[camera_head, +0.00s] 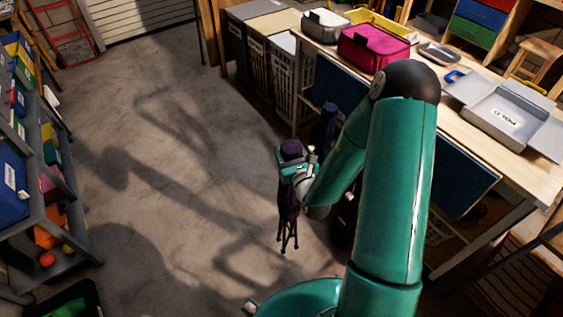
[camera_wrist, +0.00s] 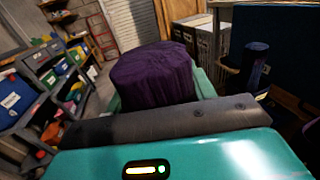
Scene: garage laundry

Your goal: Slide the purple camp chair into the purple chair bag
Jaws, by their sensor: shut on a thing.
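The folded purple camp chair (camera_head: 288,205) hangs upright from my gripper (camera_head: 293,170), its thin dark legs pointing down above the floor. My gripper is shut around it near its top. In the wrist view the chair's round purple top (camera_wrist: 153,76) fills the middle, just beyond the gripper body. A dark blue-purple upright roll (camera_head: 329,118) stands behind my arm near the table; it also shows in the wrist view (camera_wrist: 254,62), to the right of and apart from the chair. I cannot tell whether this is a bag or another chair. I cannot clearly make out the purple chair bag.
A wooden table (camera_head: 520,170) with a pink bag (camera_head: 373,46) and an open grey box (camera_head: 495,118) stands right. Crates (camera_head: 290,75) stand beside it. A loaded shelf (camera_head: 65,225) lines the left. The concrete floor (camera_head: 150,130) between is clear.

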